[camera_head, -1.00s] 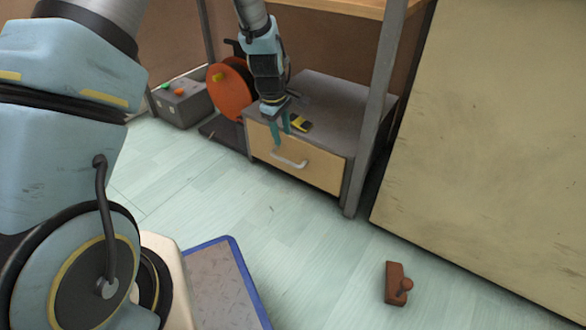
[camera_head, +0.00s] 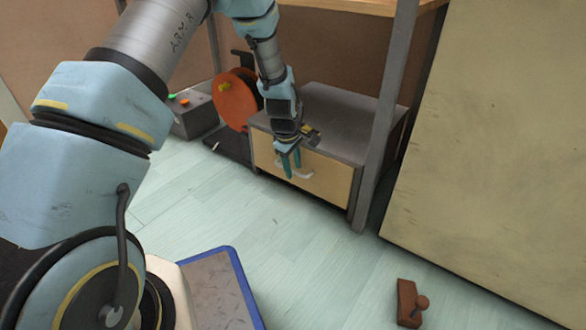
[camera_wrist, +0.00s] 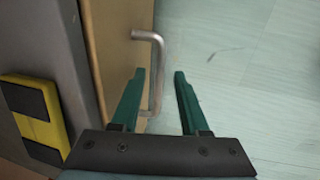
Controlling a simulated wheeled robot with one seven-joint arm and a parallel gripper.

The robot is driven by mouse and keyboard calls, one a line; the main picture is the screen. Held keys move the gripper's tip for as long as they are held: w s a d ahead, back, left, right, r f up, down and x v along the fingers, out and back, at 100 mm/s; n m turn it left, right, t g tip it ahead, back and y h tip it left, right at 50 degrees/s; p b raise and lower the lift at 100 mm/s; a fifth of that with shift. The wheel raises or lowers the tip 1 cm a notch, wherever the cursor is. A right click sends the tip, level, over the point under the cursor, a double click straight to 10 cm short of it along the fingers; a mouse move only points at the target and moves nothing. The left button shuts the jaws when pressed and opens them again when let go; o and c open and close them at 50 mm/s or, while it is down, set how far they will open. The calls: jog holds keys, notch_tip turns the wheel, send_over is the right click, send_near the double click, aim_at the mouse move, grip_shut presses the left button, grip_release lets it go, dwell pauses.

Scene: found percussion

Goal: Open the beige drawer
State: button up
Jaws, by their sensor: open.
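The beige drawer (camera_head: 325,180) is the front of a low grey cabinet (camera_head: 345,122) and looks closed in the head view. Its pale metal handle (camera_head: 305,172) is partly hidden behind my gripper (camera_head: 290,165). In the wrist view the drawer front (camera_wrist: 118,50) is at left, and the bar handle (camera_wrist: 157,75) sticks out from it. My gripper (camera_wrist: 160,75) has two green fingers, open and apart. The handle's bar reaches into the gap between them, nearer the left finger. I cannot tell whether any finger touches it.
A yellow and black object (camera_wrist: 38,110) lies on the cabinet top. An orange disc (camera_head: 236,100) and a grey button box (camera_head: 193,115) stand left of the cabinet. A grey post (camera_head: 385,115) rises at its right corner. A brown block (camera_head: 408,303) lies on otherwise open floor.

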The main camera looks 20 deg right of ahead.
jog(key=shift+c, duration=0.3)
grip_shut()
dwell(1.1)
